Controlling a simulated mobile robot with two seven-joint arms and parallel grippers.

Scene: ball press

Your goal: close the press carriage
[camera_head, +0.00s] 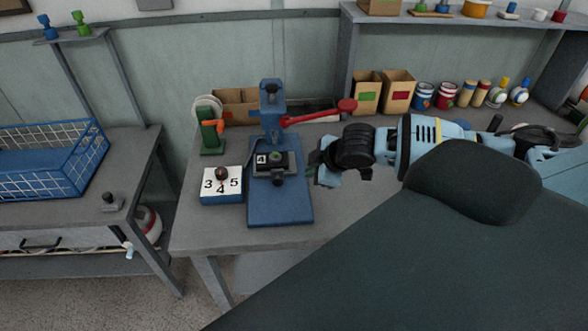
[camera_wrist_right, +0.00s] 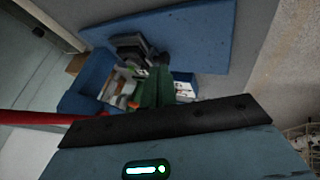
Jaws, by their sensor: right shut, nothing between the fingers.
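The blue press (camera_head: 272,110) stands on the grey workbench, on a long blue base (camera_head: 280,208). Its dark carriage (camera_head: 285,163) sits on the base in front of the upright, with a small knob (camera_head: 278,180) on its front. A white tile marked 4 (camera_head: 262,160) and a green round piece (camera_head: 273,155) show on the carriage. The carriage also shows in the right wrist view (camera_wrist_right: 130,45). The red lever (camera_head: 315,114) points right. My right gripper (camera_head: 318,166) is shut and empty, just right of the carriage, apparently apart from it. My left gripper is out of view.
A blue block with a numbered white top (camera_head: 222,185) and a green stand with an orange top (camera_head: 212,137) are left of the press. Cardboard boxes (camera_head: 397,92) and cups stand behind my right arm. The bench front right of the base is clear.

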